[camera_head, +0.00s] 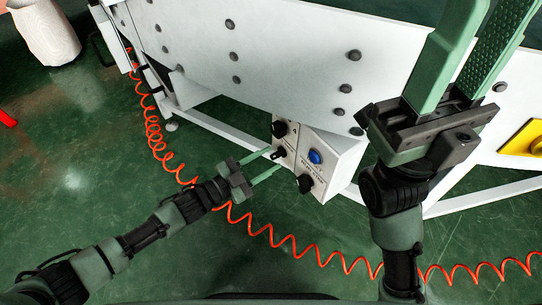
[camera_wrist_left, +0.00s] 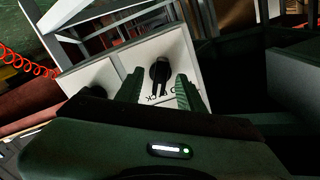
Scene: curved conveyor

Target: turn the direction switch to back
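The white control box (camera_head: 340,171) hangs under the conveyor side and carries several black knobs and a blue button (camera_head: 315,157). The direction switch seems to be the black knob (camera_head: 278,153) at the box's left edge; it also shows in the left wrist view (camera_wrist_left: 160,72). Dark lettering, partly readable as "BACK", lies below it there. My left gripper (camera_head: 275,159) is open, with one finger on each side of the switch; contact cannot be told. Its fingers also show in the left wrist view (camera_wrist_left: 159,88). My right gripper (camera_head: 488,12) is open and empty, raised at the upper right.
The white conveyor side (camera_head: 290,50) with dark bolts runs across the top. A coiled orange hose (camera_head: 285,243) crosses the green floor. A yellow switch plate (camera_head: 522,140) sits at the right edge. A pale sack-like container (camera_head: 45,32) stands upper left.

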